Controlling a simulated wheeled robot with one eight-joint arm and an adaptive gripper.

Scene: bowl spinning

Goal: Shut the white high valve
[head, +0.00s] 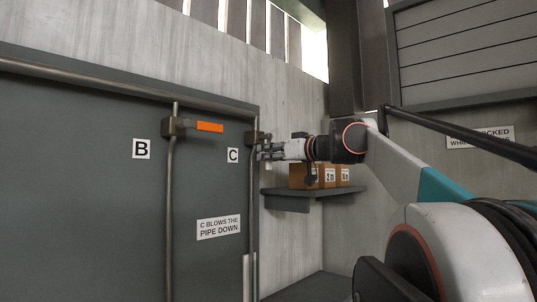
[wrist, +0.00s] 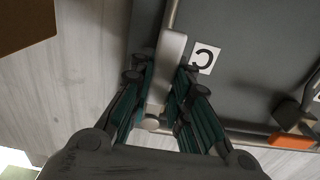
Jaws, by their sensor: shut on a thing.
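The white high valve's handle (wrist: 168,62) shows in the wrist view as a pale bar between my fingers, with a round end near my palm. My gripper (wrist: 160,100) is shut on it, one teal-padded finger on each side. In the head view my gripper (head: 266,151) reaches left to the valve body (head: 254,137) on the pipe beside the letter C; the fingers and arm hide the white handle there. I cannot tell the handle's exact angle to the pipe.
An orange valve handle (head: 210,127) points right from the pipe near the letter B (head: 141,149). A sign (head: 219,227) reads "C blows the pipe down". Cardboard boxes (head: 306,176) stand on a wall shelf (head: 300,196) just below my forearm.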

